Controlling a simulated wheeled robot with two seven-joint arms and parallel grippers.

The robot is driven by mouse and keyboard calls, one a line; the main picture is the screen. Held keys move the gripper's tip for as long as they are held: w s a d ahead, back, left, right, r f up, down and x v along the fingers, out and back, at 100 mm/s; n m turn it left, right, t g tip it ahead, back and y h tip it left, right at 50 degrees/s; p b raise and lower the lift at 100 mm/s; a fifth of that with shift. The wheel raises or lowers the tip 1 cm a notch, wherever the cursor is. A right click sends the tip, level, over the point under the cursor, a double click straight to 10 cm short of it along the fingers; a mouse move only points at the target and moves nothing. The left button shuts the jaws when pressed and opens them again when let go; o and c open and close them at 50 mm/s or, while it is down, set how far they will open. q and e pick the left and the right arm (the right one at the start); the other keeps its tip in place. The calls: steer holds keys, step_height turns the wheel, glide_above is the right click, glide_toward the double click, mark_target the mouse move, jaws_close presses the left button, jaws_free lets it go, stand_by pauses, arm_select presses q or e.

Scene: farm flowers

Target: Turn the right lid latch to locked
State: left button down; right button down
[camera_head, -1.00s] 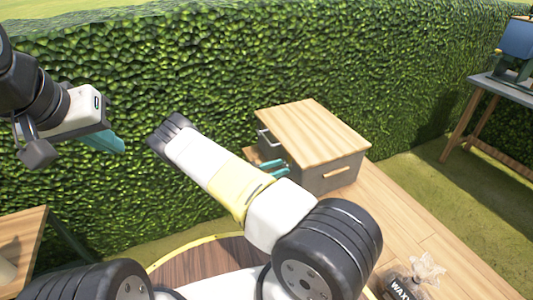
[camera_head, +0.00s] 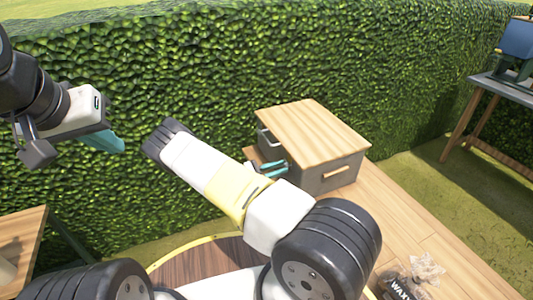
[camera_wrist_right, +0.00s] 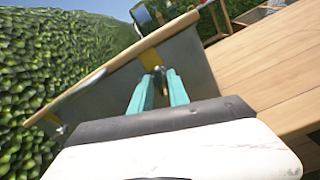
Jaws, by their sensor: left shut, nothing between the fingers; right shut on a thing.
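A grey box (camera_head: 325,177) with a wooden lid (camera_head: 312,130) stands on the wooden deck by the hedge. My right gripper (camera_head: 270,167) is at the box's left side, below the lid edge. In the right wrist view its teal fingers (camera_wrist_right: 158,88) are shut on a small latch (camera_wrist_right: 159,70), mostly hidden between the tips, beside a yellow piece (camera_wrist_right: 150,58) on the grey wall. I cannot tell the latch's exact angle. A small metal fitting (camera_wrist_right: 61,130) shows further left under the lid. My left gripper (camera_head: 104,141) is shut and empty, in front of the hedge.
My right forearm crosses the middle of the head view. A wooden table (camera_head: 22,240) stands at lower left and a workbench (camera_head: 492,90) at upper right. A dark container marked WAXY (camera_head: 398,288) is at the lower right. The deck right of the box is clear.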

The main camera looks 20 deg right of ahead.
steer(key=shift+s+f+m, duration=0.1)
steer(key=shift+f+m, duration=0.05)
steer(key=shift+m, duration=3.5)
steer(key=shift+s+f+m, duration=0.1)
steer(key=shift+m, duration=3.55)
steer(key=c, duration=1.3)
jaws_free()
steer(key=shift+d, duration=0.1)
steer(key=a, duration=0.5)
steer(key=s+a, duration=0.1)
steer(key=a, duration=0.1)
steer(key=shift+a, duration=0.4)
